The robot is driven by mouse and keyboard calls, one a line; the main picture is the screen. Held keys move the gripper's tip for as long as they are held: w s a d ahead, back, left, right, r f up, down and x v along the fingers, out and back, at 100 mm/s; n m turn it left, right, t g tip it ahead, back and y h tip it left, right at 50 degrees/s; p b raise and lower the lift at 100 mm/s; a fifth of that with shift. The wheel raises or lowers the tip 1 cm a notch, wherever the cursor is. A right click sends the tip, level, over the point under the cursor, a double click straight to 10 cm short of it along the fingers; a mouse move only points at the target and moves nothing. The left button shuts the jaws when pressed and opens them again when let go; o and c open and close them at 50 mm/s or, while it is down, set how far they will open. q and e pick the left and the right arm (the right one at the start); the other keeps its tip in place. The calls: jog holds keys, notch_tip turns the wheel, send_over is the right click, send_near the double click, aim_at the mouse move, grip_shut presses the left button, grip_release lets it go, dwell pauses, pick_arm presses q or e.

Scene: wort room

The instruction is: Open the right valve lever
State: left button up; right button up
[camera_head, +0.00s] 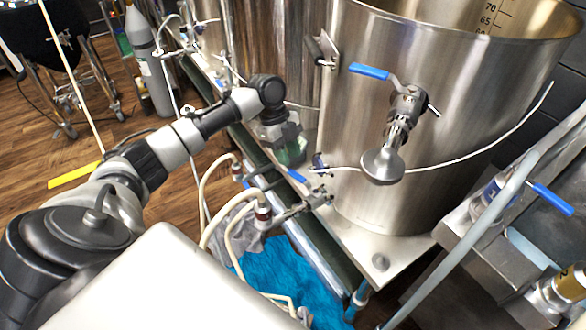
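A valve (405,108) sticks out from the front of the large steel kettle (450,90). Its blue lever (370,71) points left, roughly level. Another blue lever (552,198) sits at the far right, on the pipework. The picture does not make clear which lever is the right valve lever. My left arm comes in from the left, and its gripper (288,152) hangs down beside the kettle's left side, left of and below the kettle valve. It appears apart from both levers. Its fingers are small and unclear, so its opening cannot be judged. My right gripper is not in view.
A steel frame rail (325,262) runs below the kettle. A thin white cable (470,160) crosses the kettle front. Pipes and fittings crowd the right.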

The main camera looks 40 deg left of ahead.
aim_at(295, 174)
pick_arm(q)
jog(key=shift+x, duration=2.35)
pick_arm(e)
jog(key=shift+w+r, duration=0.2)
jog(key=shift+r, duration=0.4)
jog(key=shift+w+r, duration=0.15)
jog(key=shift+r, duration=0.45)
pick_arm(q)
jog(key=shift+r, duration=0.1)
jog(key=shift+c, duration=0.2)
grip_shut()
